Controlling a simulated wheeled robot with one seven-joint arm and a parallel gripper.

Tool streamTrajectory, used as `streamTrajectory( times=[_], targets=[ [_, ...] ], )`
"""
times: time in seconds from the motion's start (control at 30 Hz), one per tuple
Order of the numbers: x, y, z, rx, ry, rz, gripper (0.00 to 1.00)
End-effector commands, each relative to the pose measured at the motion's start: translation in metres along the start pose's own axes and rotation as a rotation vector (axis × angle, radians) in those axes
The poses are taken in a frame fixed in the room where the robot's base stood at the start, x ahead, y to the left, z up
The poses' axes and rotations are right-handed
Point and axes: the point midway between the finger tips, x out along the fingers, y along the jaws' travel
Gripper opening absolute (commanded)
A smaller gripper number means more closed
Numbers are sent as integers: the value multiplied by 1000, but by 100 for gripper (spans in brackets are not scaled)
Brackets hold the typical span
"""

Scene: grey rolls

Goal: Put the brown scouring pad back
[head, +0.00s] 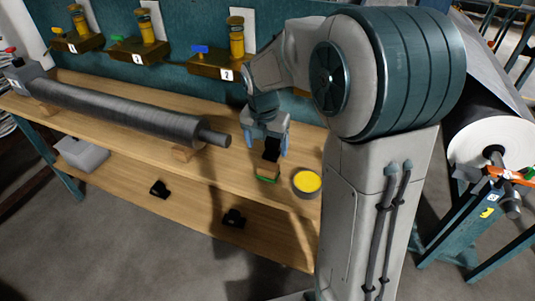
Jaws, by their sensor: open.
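A small block with a brown body (267,168) stands on the wooden bench in the head view, with a green layer at its bottom and a black upper part (272,150). I take the brown part for the scouring pad, but it is too small to be sure. My gripper (268,143) points down over the block. Its pale blue fingers are apart, one on either side of the black part's top. I cannot tell whether they touch it. The gripper partly hides the block's top.
A round tin with a yellow top (307,182) stands just right of the block. A long grey roll (125,112) lies on supports to the left. Numbered brown holders (223,67) line the back panel. A white roll (492,142) is at the right. Black items (234,218) lie on the lower shelf.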

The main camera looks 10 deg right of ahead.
Motion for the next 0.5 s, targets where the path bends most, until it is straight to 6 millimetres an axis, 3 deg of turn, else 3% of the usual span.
streamTrajectory(
  times=[0.27,0.37,0.5],
  targets=[
    [-23,-3,-4,58,-3,1,77],
    [-29,-11,-12,198,-10,6,77],
    [-39,-27,-31,513,-18,22,77]
  ],
)
